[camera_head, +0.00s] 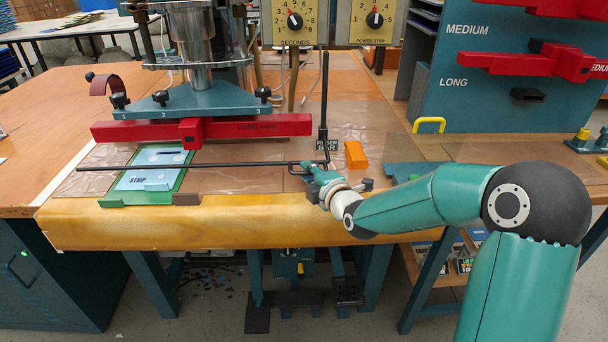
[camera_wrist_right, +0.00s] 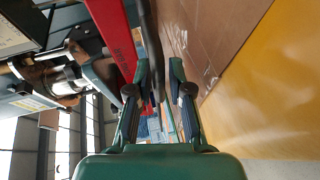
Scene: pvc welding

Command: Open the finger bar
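The finger bar is a thin black rod (camera_head: 200,167) lying level across the front of the table, above the green and blue strip plate (camera_head: 150,175). Its right end meets a base by an upright black post (camera_head: 324,100). My right gripper (camera_head: 306,168) is at the right end of the rod. In the right wrist view my right gripper (camera_wrist_right: 159,72) has its fingers apart, with the dark rod (camera_wrist_right: 150,35) running between them, nearer the left finger. I cannot tell if that finger touches it. My left gripper is not in view.
A red long bar (camera_head: 260,126) sits under the press behind the rod. An orange block (camera_head: 356,154) lies right of the post. A yellow handle (camera_head: 429,125) stands farther right. The rounded yellow table edge (camera_head: 180,222) runs along the front.

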